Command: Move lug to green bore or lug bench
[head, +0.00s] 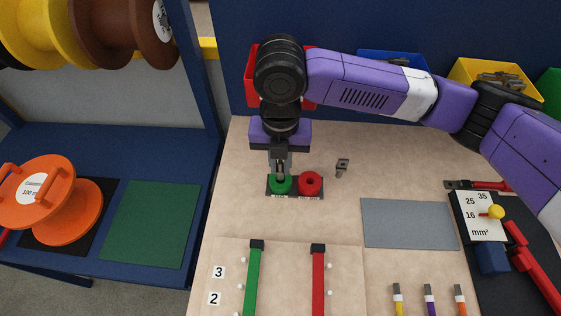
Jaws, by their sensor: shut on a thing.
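My gripper (281,167) points down over the green bore (280,186), a green ring on a dark base plate. It is shut on a small grey metal lug (281,178), mostly hidden between the fingers. The lug's lower end is at or just above the green ring; I cannot tell whether it is inside the bore. The red bore (311,183) stands right beside the green one on the same plate. Another lug (342,167) stands loose on the wooden bench (345,215), to the right of the bores.
A grey mat (410,224) lies empty at the right. A crimping tool (485,218) with red handles lies beyond it. Bins line the back, behind my arm.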

